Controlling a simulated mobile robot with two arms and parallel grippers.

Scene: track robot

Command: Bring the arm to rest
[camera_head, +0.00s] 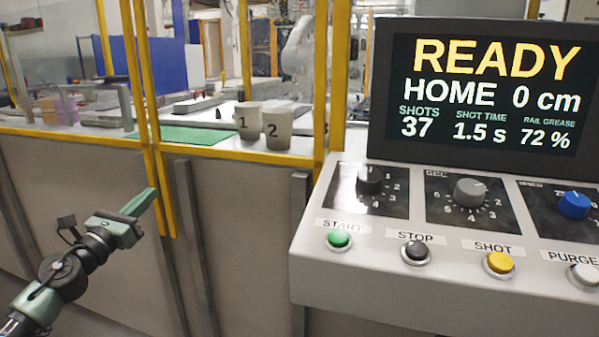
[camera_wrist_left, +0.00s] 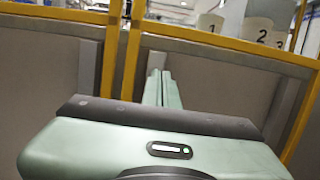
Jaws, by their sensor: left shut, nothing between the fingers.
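My left gripper (camera_head: 146,198) is at the left in the head view, in front of the grey panelled wall and left of the control console. Its green fingers are together, with nothing between them, and point up and to the right. In the left wrist view the closed fingers (camera_wrist_left: 162,80) point at the grey panels and the yellow frame. The gripper appears apart from the wall and the console. My right gripper is in neither view.
The console (camera_head: 330,270) with buttons and dials stands at the right. Its screen (camera_head: 480,90) reads READY, HOME 0 cm.

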